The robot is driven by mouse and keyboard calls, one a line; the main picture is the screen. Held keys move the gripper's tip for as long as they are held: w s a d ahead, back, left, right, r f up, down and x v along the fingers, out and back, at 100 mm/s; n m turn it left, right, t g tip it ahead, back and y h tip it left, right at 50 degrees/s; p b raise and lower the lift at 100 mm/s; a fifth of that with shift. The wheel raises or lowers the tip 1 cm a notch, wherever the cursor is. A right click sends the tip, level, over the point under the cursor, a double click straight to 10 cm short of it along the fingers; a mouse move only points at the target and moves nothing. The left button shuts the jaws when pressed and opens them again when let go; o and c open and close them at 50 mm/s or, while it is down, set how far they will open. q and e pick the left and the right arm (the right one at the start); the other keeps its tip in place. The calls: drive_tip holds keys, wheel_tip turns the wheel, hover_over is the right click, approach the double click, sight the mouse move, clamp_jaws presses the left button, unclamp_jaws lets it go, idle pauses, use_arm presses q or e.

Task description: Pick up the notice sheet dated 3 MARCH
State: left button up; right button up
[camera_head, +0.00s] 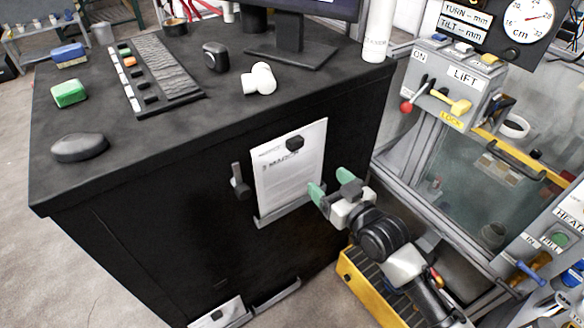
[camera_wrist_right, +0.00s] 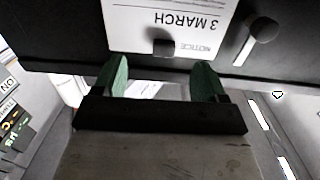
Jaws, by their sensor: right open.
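The notice sheet (camera_head: 287,175) is white and hangs upright on the front face of a black cabinet (camera_head: 150,230). A small black block (camera_head: 295,143) sits on its upper part, and its lower edge meets a grey ledge (camera_head: 290,210). In the right wrist view the sheet (camera_wrist_right: 150,20) appears upside down and reads "NOTICE" and "3 MARCH", with the black block (camera_wrist_right: 163,47) beside the print. My right gripper (camera_head: 329,187) has green fingers spread open and empty, close to the sheet's lower right edge; it also shows in the wrist view (camera_wrist_right: 160,78). My left gripper is not in view.
Another white sheet (camera_head: 216,315) is low on the cabinet, cut by the picture's bottom edge. A dark knob (camera_head: 240,182) juts out left of the notice. A grey lift control box (camera_head: 455,85) and a yellow crate (camera_head: 365,290) stand to the right.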

sight(300, 152)
drive_tip(key=shift+y, duration=0.4)
drive_tip(key=w+a+r, duration=0.1)
drive_tip(key=w+a, duration=0.1)
drive_tip(key=w+a+r, duration=0.1)
drive_tip(key=a, duration=0.1)
drive_tip(key=shift+w+r+p, duration=0.3)
drive_tip(key=shift+w+p, duration=0.05)
drive_tip(key=shift+p, duration=0.05)
drive_tip(key=shift+w+a, duration=0.25)
drive_tip(key=shift+w, duration=0.2)
drive_tip(key=x, duration=0.2)
drive_tip(key=p+x, duration=0.1)
drive_tip(key=x, duration=0.1)
drive_tip(key=shift+w+d+f, duration=0.1)
drive_tip(key=shift+w+f, duration=0.05)
drive_tip(key=shift+f, duration=0.1)
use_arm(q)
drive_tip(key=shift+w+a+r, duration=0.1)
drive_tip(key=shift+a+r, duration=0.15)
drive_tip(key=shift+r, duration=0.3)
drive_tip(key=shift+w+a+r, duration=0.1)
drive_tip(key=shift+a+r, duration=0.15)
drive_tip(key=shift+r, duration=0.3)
use_arm(e)
drive_tip(key=shift+w+a+f, duration=0.1)
drive_tip(key=shift+w+a, duration=0.1)
drive_tip(key=shift+w, duration=0.05)
